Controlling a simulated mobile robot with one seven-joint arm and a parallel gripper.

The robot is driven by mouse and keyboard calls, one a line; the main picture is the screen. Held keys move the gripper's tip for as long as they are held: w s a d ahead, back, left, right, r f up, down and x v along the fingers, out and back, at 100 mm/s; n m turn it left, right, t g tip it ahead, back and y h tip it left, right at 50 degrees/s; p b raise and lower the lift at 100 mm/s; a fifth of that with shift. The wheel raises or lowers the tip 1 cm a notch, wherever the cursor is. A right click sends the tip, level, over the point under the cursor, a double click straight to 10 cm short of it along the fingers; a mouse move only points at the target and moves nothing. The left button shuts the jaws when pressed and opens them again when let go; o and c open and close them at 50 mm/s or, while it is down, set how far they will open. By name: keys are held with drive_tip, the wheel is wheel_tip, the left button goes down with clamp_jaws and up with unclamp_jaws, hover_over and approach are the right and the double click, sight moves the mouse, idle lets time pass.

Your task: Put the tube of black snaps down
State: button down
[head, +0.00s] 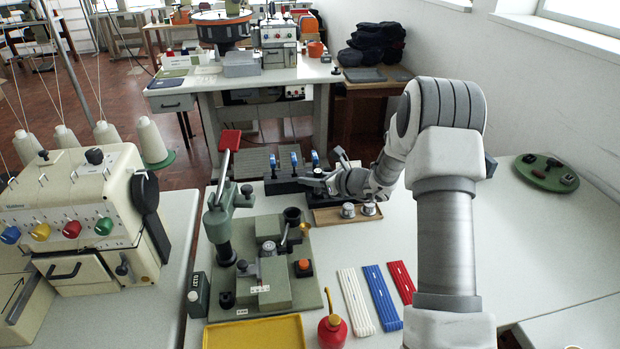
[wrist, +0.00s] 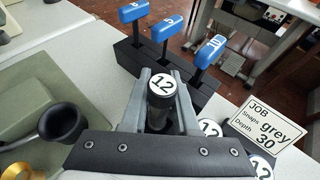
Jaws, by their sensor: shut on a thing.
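In the wrist view a dark tube (wrist: 160,98) with a white round label reading 12 stands between the fingers of my gripper (wrist: 160,90). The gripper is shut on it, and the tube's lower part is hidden. In the head view my gripper (head: 322,180) is by the black rack and behind the wooden tray (head: 330,219); the tube cannot be made out clearly there. Two pale-sided tubes (head: 348,210) stand on the tray's right part, and its left part looks bare. Their 12 labels show at lower right in the wrist view (wrist: 209,128).
A black rack (wrist: 130,55) with three blue-handled tools stands just beyond my gripper. A card (wrist: 270,128) reads Snaps grey, Depth 30. The green press (head: 265,265) with a black cup (head: 292,214) is at front left. White, blue and red strips (head: 382,297) lie on the table.

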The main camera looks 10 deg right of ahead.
drive_tip(key=shift+f+b, duration=0.55)
drive_tip(key=shift+b, duration=0.2)
drive_tip(key=c, duration=0.7)
unclamp_jaws()
drive_tip(key=shift+d, duration=0.1)
